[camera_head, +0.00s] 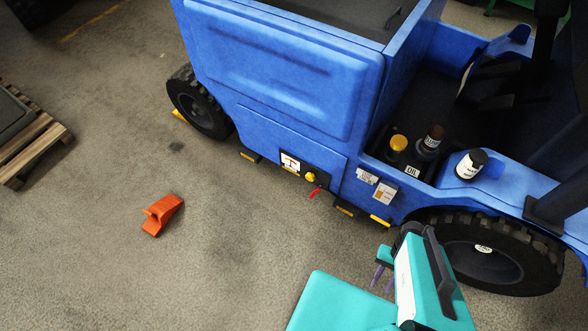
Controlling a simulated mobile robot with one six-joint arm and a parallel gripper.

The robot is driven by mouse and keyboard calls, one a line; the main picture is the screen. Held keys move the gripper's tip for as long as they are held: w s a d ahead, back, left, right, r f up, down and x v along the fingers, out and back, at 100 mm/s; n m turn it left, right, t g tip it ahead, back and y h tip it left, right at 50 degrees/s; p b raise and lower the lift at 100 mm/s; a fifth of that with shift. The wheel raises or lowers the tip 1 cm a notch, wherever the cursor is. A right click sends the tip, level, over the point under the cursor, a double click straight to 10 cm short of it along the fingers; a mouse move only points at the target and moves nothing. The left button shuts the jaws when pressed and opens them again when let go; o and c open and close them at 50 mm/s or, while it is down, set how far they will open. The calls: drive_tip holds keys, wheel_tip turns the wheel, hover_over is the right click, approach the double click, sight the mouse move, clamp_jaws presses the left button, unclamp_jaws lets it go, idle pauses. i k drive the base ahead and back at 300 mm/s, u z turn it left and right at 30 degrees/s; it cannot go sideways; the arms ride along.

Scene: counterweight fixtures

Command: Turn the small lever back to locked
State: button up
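A small red lever (315,192) sits low on the side of the blue vehicle (280,70), at the lower edge of a dark panel. Its handle slants down and to the left. A yellow round knob (310,177) is just above it. My gripper (382,281) is at the lower middle right, below and to the right of the lever and apart from it. Its two purple fingers point down with a gap between them and nothing visible in it. My teal arm hides part of the floor.
An orange wedge (162,214) lies on the floor at left. A wooden pallet (38,146) is at the far left. Bottles (470,164) stand on the vehicle's step, above a large black tyre (490,258). The floor below the lever is clear.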

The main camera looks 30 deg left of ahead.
sight(320, 186)
drive_tip(key=z, duration=0.05)
drive_tip(key=k, duration=1.75)
drive_tip(key=u, duration=0.9)
drive_tip(key=i, duration=1)
drive_tip(key=z, duration=0.1)
